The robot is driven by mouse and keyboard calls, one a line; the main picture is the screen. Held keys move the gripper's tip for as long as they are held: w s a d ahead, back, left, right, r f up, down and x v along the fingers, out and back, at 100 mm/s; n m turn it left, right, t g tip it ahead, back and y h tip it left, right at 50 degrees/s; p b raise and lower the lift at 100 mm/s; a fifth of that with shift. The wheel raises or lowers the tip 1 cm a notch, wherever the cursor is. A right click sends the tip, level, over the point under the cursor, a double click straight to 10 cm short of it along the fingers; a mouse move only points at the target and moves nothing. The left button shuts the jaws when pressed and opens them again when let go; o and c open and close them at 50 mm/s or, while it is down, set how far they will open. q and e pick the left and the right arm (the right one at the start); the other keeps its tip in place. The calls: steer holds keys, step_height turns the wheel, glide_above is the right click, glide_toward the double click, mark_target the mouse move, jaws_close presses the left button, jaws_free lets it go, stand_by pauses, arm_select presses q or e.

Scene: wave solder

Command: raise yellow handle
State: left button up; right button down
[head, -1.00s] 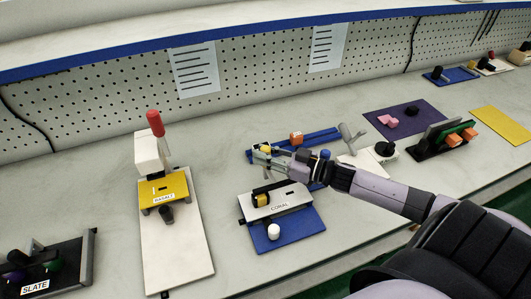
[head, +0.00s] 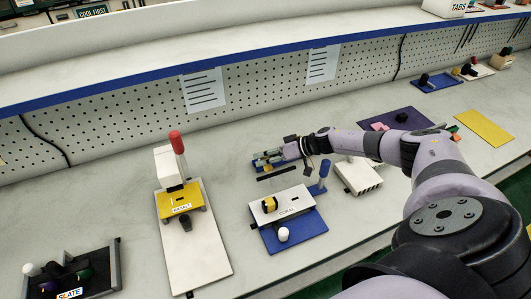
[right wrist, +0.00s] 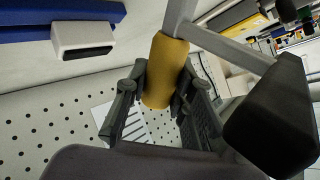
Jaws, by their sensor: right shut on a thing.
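The yellow handle (right wrist: 165,70) is a rounded cylinder on grey metal bars. In the right wrist view it sits between the fingers of my right gripper (right wrist: 160,95), which is shut on it. In the head view my right gripper (head: 268,160) is behind the CORAL fixture (head: 282,206), above the bench. The handle cannot be made out clearly there, as the gripper covers it. My left gripper is in neither current view.
The BASALT fixture (head: 182,197), with a red-topped lever (head: 177,142), stands left of the CORAL one. A blue post (head: 325,168) stands close to my right gripper. A white block (head: 357,176) lies under my right arm. The dark SLATE tray (head: 112,262) is front left.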

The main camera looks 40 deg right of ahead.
steer(key=shift+w+d+f+m+g, duration=0.2)
steer(key=shift+w+f+m+g, duration=0.6)
steer(key=shift+g, duration=0.3)
steer(key=shift+s, duration=0.2)
steer(key=c, duration=1.3)
jaws_free()
steer(key=shift+f, duration=0.15)
steer(key=shift+c, duration=0.2)
steer(key=shift+r, duration=0.2)
step_height(320, 180, up, 10)
steer(key=shift+a+f, duration=0.1)
steer(key=shift+f, duration=0.05)
